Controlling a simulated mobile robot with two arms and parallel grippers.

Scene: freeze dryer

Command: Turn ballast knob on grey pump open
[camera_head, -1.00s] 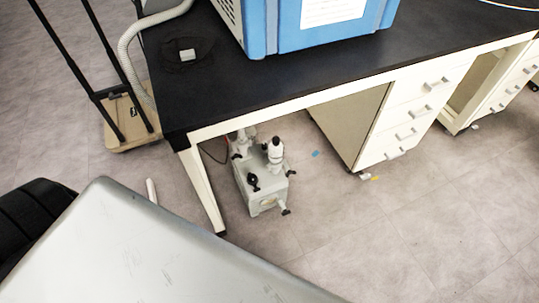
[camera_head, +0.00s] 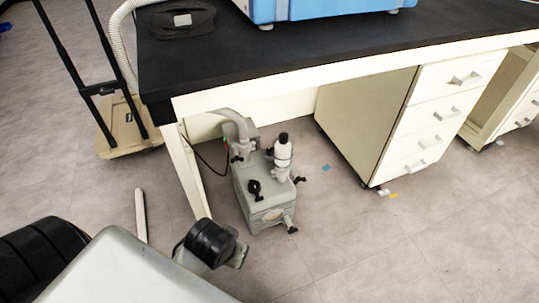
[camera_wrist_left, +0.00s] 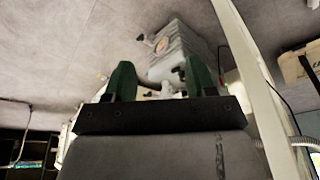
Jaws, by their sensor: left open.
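The grey pump (camera_head: 262,205) stands on the floor under the bench. A black knob (camera_head: 254,187) sits on its top, and another dark knob (camera_head: 292,230) is at its lower front. A black-capped white fitting (camera_head: 283,155) rises from the top. I cannot tell which knob is the ballast knob, nor its setting. In the left wrist view the pump (camera_wrist_left: 182,52) appears tilted beyond my left gripper (camera_wrist_left: 158,72). Its two green fingers are apart with nothing held between them, and the pump shows partly behind the right-hand finger. My right gripper is not in view.
The black bench top (camera_head: 300,52) overhangs the pump. A white bench leg (camera_head: 188,165) stands left of it, and a drawer cabinet (camera_head: 420,130) is to the right. A wooden-based cart (camera_head: 125,130) is at the left. The floor before the pump is clear.

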